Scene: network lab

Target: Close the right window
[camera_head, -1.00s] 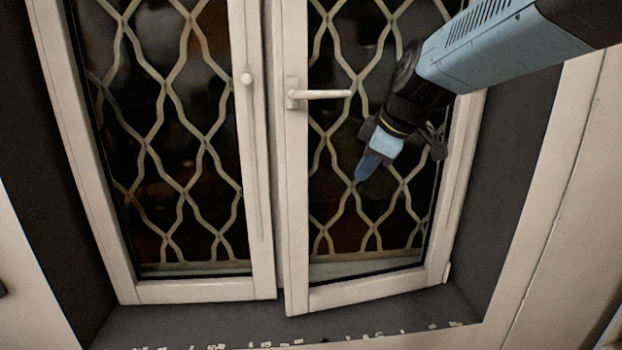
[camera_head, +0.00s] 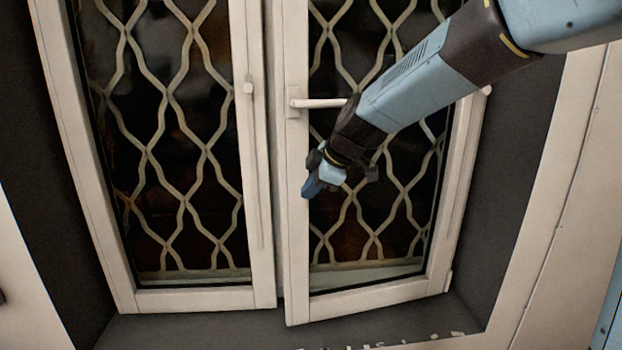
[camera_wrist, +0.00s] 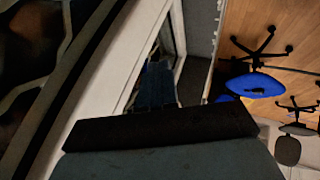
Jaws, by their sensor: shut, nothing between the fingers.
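The right window (camera_head: 297,240) is a white-framed sash standing slightly ajar, its lower left corner forward of the left sash. Its white lever handle (camera_head: 318,103) points right, level, and the handle's right end is partly hidden by my arm. My gripper (camera_head: 309,190) is shut and empty. It appears in front of the sash's left stile, below the handle; I cannot tell whether it touches the frame. In the wrist view, a pale frame (camera_wrist: 100,75) runs beside the dark gripper body, and the fingertips are hard to make out.
The left window (camera_head: 195,298) looks flush in its frame. Dark recess walls (camera_head: 512,180) flank the sashes, and small pale flecks lie along the sill (camera_head: 150,330). The wrist view shows a blue chair (camera_wrist: 255,86) on a wooden floor (camera_wrist: 265,60), away from the window.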

